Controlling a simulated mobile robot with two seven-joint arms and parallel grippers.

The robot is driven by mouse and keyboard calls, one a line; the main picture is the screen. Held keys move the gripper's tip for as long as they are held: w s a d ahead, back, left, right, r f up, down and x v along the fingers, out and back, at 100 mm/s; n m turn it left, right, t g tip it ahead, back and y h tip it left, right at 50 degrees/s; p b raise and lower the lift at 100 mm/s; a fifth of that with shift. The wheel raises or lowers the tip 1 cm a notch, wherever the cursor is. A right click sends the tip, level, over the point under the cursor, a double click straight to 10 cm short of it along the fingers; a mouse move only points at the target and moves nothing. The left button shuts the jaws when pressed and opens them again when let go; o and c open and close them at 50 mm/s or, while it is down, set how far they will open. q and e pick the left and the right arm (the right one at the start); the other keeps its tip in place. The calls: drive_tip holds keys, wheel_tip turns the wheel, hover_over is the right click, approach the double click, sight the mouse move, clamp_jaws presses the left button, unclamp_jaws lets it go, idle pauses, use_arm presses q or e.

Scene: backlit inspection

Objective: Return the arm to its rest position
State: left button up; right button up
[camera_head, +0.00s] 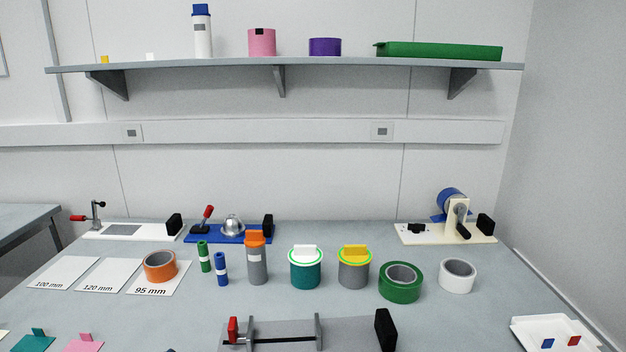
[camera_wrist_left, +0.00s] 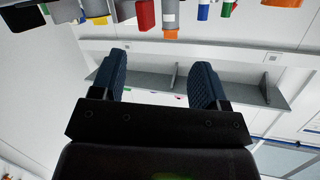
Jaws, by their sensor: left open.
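My left gripper (camera_wrist_left: 160,80) shows only in the left wrist view. Its two dark blue ribbed fingers stand wide apart with nothing between them. That view is upside down: the bench objects hang along its top edge, and the wall and shelf (camera_wrist_left: 262,88) lie behind the fingers. The fingers are apart from all of these. Neither arm shows in the head view, and my right gripper is in no view.
The bench (camera_head: 330,230) holds an orange tape roll (camera_head: 160,266), a green tape roll (camera_head: 400,281), a white roll (camera_head: 458,275), lidded jars, and a dark-railed fixture (camera_head: 275,338) at the front. A white tray (camera_head: 528,333) is at front right. The wall shelf (camera_head: 330,66) carries several items.

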use_arm(q)
drive_tip(key=s+a+f+n+g+y, duration=0.1)
drive_tip(key=s+f+n+y, duration=0.1)
drive_tip(key=s+f, duration=0.5)
drive_tip(key=s+a+f+n+g+y, duration=0.2)
drive_tip(key=s+f, duration=0.6)
drive_tip(key=s, duration=0.7)
drive_tip(key=shift+a+f+n+g+p, duration=0.3)
drive_tip(key=shift+n+p, duration=0.05)
drive_tip(key=shift+n, duration=0.05)
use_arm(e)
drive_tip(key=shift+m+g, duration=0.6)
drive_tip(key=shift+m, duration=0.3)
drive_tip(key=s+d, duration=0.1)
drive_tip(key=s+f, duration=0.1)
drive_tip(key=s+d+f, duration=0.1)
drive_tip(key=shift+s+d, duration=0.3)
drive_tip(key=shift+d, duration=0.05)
use_arm(q)
drive_tip(key=shift+s, duration=0.1)
